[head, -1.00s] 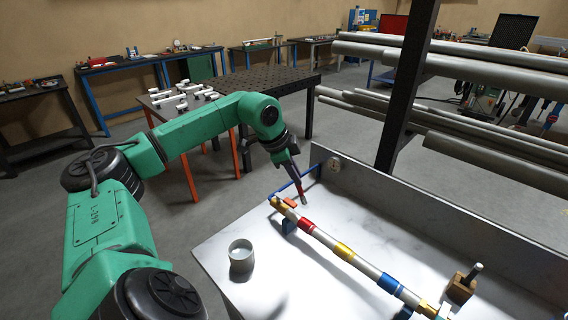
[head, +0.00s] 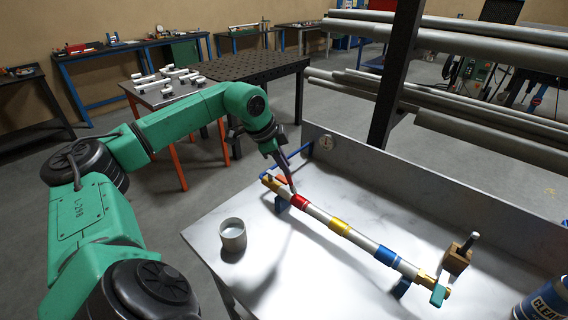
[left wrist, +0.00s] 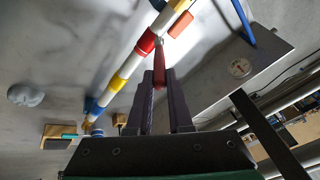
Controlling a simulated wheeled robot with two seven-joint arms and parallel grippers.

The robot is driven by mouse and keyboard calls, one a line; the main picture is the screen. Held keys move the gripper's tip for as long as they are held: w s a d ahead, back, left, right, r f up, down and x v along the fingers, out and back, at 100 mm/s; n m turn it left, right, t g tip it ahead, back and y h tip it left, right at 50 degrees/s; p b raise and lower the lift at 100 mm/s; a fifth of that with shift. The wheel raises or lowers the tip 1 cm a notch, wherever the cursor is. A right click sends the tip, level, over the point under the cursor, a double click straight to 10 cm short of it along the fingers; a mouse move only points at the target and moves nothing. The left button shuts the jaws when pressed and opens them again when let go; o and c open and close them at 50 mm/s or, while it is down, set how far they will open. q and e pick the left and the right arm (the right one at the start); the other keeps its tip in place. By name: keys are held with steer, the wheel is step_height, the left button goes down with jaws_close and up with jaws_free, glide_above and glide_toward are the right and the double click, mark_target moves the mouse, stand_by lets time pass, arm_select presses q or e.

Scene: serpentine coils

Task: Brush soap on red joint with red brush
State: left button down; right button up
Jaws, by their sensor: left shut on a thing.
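The white pipe (head: 316,213) slants across the white bench top. It carries a red joint (head: 300,201), a yellow joint (head: 339,228) and a blue joint (head: 386,256). The red joint also shows in the left wrist view (left wrist: 146,43). My left gripper (head: 279,157) is shut on the red brush (left wrist: 159,66), which points down to the pipe. Its tip is at or very close to the red joint; I cannot tell whether they touch. A grey cup (head: 232,238) with pale contents stands left of the pipe. My right gripper is not in view.
A wooden block (head: 456,261) with an upright dark handle stands beside the pipe's right end. A blue cleaner container (head: 545,301) is at the lower right corner. A raised back panel (head: 400,182) with a gauge (head: 327,142) bounds the bench. Bench between cup and pipe is clear.

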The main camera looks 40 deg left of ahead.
arm_select(q)
steer(key=shift+f+b, duration=0.45)
steer(key=shift+f, duration=0.1)
steer(key=shift+d+r, duration=0.1)
